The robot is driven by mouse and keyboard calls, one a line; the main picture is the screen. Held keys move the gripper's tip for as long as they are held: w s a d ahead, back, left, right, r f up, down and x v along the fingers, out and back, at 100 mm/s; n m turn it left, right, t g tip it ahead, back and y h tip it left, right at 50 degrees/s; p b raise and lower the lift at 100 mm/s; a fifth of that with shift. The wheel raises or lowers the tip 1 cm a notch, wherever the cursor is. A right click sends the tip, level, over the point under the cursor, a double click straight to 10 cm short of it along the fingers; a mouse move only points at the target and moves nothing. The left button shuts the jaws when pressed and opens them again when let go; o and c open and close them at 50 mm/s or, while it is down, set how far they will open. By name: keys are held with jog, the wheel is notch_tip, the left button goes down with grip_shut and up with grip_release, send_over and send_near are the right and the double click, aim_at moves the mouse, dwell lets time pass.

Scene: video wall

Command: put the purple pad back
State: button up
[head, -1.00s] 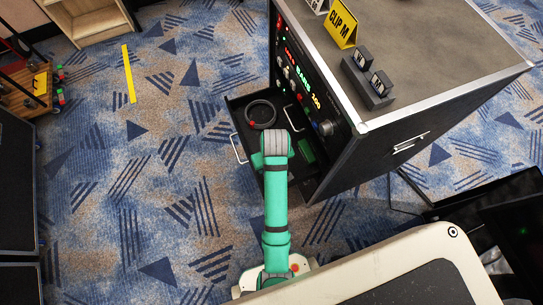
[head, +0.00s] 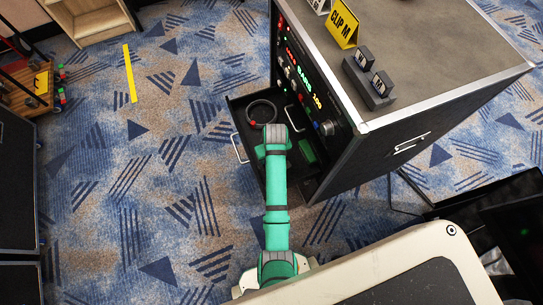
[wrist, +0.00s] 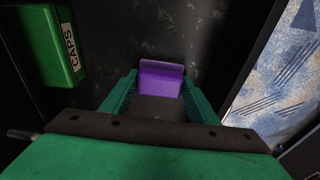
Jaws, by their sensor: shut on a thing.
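The purple pad (wrist: 161,78) shows in the wrist view between the green fingers of my gripper (wrist: 158,84), which is shut on it. The pad is over the dark floor of the open drawer (wrist: 225,30); I cannot tell whether it touches that floor. In the head view my arm reaches down into the open drawer (head: 240,118) at the front of the black cabinet. My gripper and the pad are hidden there under the arm.
A green box marked CAPS (wrist: 58,45) lies in the drawer, left in the wrist view. A coiled black cable (head: 262,112) lies at the drawer's far end. The cabinet (head: 420,70) stands close on the right; carpet (head: 150,200) is clear on the left.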

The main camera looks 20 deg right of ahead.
jog(key=shift+f, duration=0.1)
jog(key=o, duration=0.9)
jog(key=shift+o, duration=0.2)
notch_tip(320, 180, up, 12)
jog(key=s, duration=0.1)
jog(key=shift+s, duration=0.25)
